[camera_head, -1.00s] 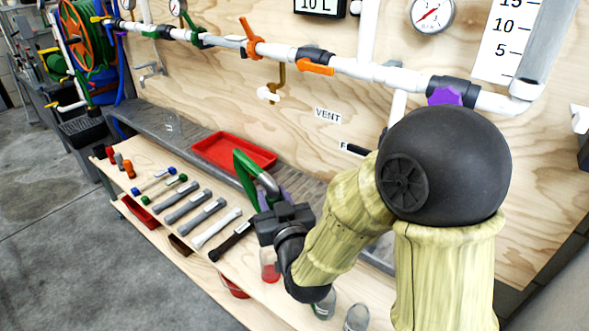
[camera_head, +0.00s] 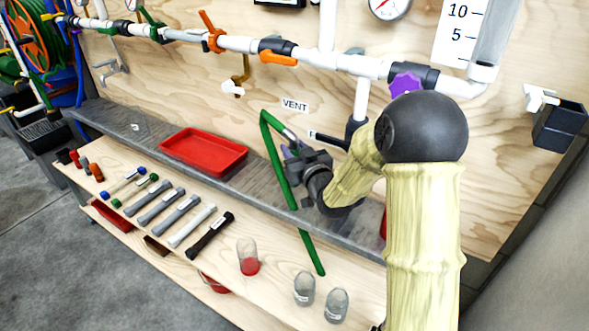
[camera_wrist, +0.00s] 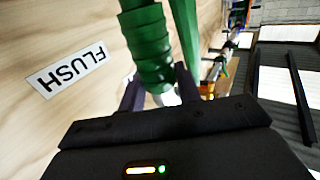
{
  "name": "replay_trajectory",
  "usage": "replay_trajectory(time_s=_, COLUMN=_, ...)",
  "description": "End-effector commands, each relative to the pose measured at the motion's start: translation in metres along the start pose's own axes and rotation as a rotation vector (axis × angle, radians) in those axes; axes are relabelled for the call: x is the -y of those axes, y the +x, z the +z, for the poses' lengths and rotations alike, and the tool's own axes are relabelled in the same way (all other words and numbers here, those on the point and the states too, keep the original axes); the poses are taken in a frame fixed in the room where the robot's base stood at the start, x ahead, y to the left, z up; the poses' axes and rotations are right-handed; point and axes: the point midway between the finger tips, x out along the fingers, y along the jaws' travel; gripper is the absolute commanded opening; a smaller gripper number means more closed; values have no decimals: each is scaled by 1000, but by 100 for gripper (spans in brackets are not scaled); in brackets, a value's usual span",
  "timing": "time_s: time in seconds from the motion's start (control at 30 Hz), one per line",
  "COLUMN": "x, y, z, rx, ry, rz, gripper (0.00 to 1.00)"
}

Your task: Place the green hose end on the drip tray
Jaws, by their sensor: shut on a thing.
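The green hose (camera_head: 284,178) rises to a bend near the panel, and its other length runs down across the bench to the front shelf. Its grey metal end piece (camera_head: 290,134) is at my gripper (camera_head: 292,150). My gripper is shut on the hose end in front of the panel, to the right of the red drip tray. In the wrist view the ribbed green hose end (camera_wrist: 148,48) is between my dark fingers (camera_wrist: 160,92). The red drip tray (camera_head: 205,152) lies empty on the grey bench. The exact finger contact is partly hidden.
Tools lie in a row on the wooden shelf (camera_head: 120,218). A clear cup with red contents (camera_head: 248,260) and two clear cups (camera_head: 304,289) stand at its front. White pipework (camera_head: 345,62) with valves crosses the panel above. A FLUSH label (camera_wrist: 66,70) shows in the wrist view.

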Motion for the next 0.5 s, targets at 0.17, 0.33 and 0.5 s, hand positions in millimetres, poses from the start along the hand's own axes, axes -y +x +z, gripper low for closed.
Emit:
replay_trajectory(time_s=0.17, x=3, y=-1, z=23, rx=4, ry=3, rz=-4, gripper=0)
replay_trajectory(time_s=0.33, x=3, y=-1, z=22, rx=2, ry=2, rz=-4, gripper=0)
replay_trajectory(time_s=0.5, x=3, y=-1, z=28, rx=4, ry=3, rz=-4, gripper=0)
